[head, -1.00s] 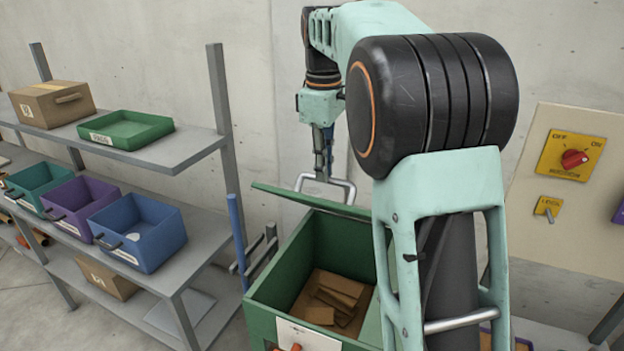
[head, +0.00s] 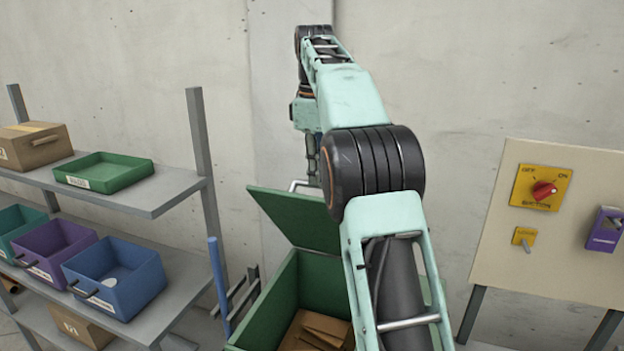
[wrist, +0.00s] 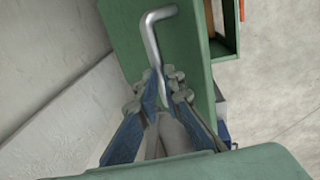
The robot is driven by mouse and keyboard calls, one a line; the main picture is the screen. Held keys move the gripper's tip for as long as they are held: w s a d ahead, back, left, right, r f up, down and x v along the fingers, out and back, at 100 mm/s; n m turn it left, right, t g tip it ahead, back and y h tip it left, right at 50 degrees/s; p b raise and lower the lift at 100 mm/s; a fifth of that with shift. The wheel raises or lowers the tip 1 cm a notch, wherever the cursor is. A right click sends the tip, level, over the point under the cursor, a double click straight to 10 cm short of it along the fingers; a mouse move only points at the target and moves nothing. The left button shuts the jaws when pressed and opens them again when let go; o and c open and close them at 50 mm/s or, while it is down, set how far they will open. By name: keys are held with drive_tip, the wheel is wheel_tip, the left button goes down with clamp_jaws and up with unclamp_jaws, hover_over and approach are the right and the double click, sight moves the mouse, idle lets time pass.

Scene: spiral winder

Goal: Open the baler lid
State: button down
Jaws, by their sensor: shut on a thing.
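The green baler lid (head: 296,217) is tilted up steeply at the back of the green baler box (head: 268,312). Its metal bar handle (head: 297,184) shows at the lid's top edge, partly hidden by my arm. In the wrist view the handle (wrist: 152,42) runs down between the fingers of my gripper (wrist: 163,92), which is shut on it. The lid (wrist: 185,50) fills the upper middle there. In the head view my gripper is mostly hidden behind my arm. Brown cardboard pieces (head: 318,330) lie inside the box.
A grey shelf rack (head: 150,190) with coloured bins stands at the left. A control panel (head: 560,235) with a red knob (head: 543,190) stands at the right. A concrete wall (head: 440,70) is close behind the lid. A blue post (head: 218,285) stands left of the box.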

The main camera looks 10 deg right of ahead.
drive_tip(key=shift+w+d+f, duration=0.4)
drive_tip(key=shift+d+f, duration=0.15)
drive_tip(key=shift+d, duration=0.1)
drive_tip(key=c, duration=2.4)
unclamp_jaws()
drive_tip(key=shift+o, duration=1.4)
drive_tip(key=shift+w+d+f, duration=0.15)
drive_tip(key=shift+w, duration=0.05)
drive_tip(key=shift+o, duration=0.8)
drive_tip(key=shift+w+d+f, duration=0.15)
drive_tip(key=shift+w+d, duration=0.05)
drive_tip(key=shift+w, duration=0.3)
drive_tip(key=shift+s+a+r, duration=0.2)
drive_tip(key=shift+a+r, duration=0.05)
drive_tip(key=shift+a, duration=0.05)
drive_tip(key=shift+s+a, duration=0.1)
drive_tip(key=shift+a, duration=0.1)
